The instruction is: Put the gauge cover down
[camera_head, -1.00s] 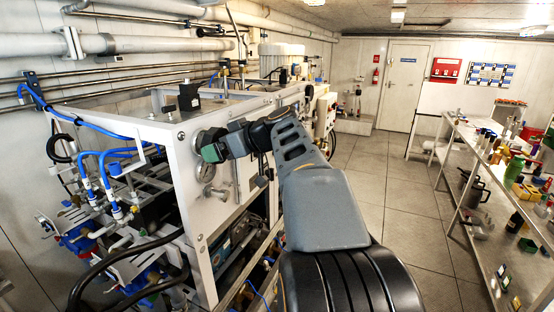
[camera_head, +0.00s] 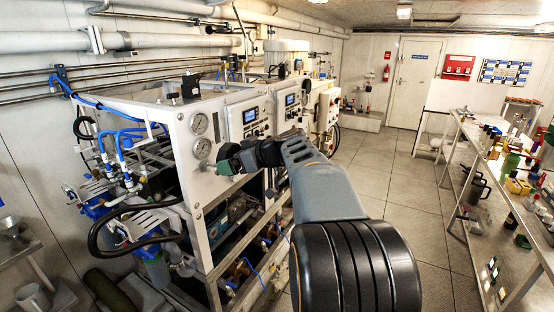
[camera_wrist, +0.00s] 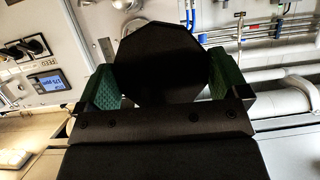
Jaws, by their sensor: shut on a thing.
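My gripper (camera_head: 230,160) is in front of the white machine's front panel, just right of and below its two round gauges. In the wrist view, its green finger pads stand on both sides of a dark, flat, many-sided disc, the gauge cover (camera_wrist: 156,62). The gripper is shut on the cover. In the head view I cannot clearly tell the cover apart from the dark gripper. The upper gauge (camera_head: 199,123) and the lower gauge (camera_head: 202,148) show their pale dials uncovered.
The white machine (camera_head: 160,120) has control screens (camera_head: 250,116) on its front, close to my arm. A metal shelf table (camera_head: 470,140) with bottles and tools stands on the right. The tiled floor (camera_head: 375,190) between them is clear.

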